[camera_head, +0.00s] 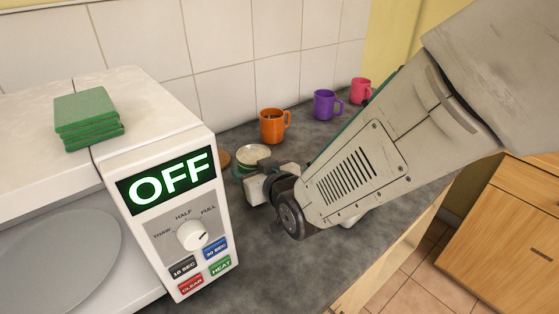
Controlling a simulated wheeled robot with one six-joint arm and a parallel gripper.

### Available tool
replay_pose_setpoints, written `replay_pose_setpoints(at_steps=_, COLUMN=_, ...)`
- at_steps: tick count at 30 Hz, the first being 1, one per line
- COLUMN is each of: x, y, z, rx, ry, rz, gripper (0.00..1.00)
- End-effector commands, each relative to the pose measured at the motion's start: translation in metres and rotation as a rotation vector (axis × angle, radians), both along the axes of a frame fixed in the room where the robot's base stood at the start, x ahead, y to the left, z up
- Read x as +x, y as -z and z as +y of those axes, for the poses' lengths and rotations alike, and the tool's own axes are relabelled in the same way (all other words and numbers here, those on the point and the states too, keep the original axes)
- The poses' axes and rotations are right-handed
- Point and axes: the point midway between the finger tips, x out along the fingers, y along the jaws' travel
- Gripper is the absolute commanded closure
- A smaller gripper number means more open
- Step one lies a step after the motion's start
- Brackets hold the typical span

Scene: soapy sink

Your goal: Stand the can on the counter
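A short round object with a pale top and a green side, which looks like the can (253,155), is on the dark grey counter (285,250) beside the white appliance. It seems upright, but its lower part is hidden behind my gripper. My gripper (257,188) is low over the counter, at the near side of this object. In this view they overlap, and I cannot tell whether they touch. The fingers are mostly hidden, so I cannot see whether they are open or shut.
A white appliance (165,166) reading OFF fills the left, with green pads (87,118) on top. Orange (272,126), purple (324,104) and pink (360,91) mugs stand along the tiled wall. A brown round edge (224,159) shows beside the can. The front counter looks clear.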

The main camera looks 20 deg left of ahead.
Motion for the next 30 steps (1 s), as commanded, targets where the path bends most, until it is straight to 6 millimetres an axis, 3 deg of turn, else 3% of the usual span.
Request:
replay_pose_setpoints(at_steps=5, x=0.000, y=0.024, z=0.000, rx=-0.002, ry=0.000, rz=0.001, gripper=0.79)
replay_pose_setpoints(at_steps=16, x=0.000, y=0.028, z=0.000, rx=-0.001, ry=0.001, rz=0.000, gripper=0.79)
replay_pose_setpoints(at_steps=17, x=0.000, y=0.029, z=0.000, rx=-0.003, ry=0.001, rz=0.002, gripper=0.30)
replay_pose_setpoints(at_steps=19, x=0.000, y=0.029, z=0.000, rx=-0.002, ry=0.001, rz=0.001, gripper=0.14)
replay_pose_setpoints(at_steps=30, x=-0.002, y=0.024, z=-0.003, rx=-0.001, ry=0.000, rz=0.001, gripper=0.14)
